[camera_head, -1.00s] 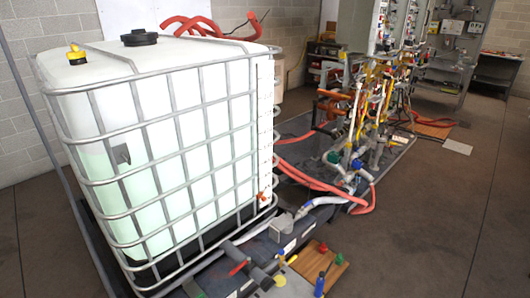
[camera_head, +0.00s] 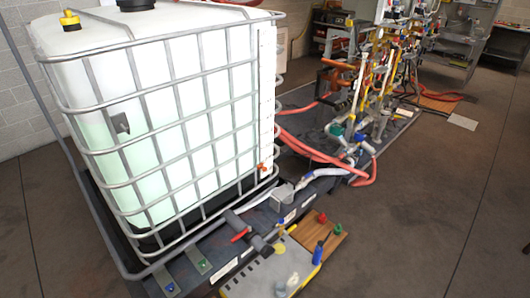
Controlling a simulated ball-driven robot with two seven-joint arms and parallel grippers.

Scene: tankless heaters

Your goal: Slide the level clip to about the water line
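A small orange-red clip (camera_head: 263,167) sits low on a white upright strip (camera_head: 266,95) at the right front edge of the caged tank (camera_head: 185,105). The tank is translucent white. Pale green liquid shows through its left side, with a faint upper edge (camera_head: 92,112) well above the clip's height. The line is hard to make out on the front face. Neither of my grippers is in view, and nothing is touching the clip.
A grey valve with a red handle (camera_head: 240,236) juts out at the tank's base. A yellow-grey case (camera_head: 262,275) and a wooden board (camera_head: 325,240) with small bottles lie in front. Red hoses (camera_head: 310,150) run right to a pipe rig. The floor at right is clear.

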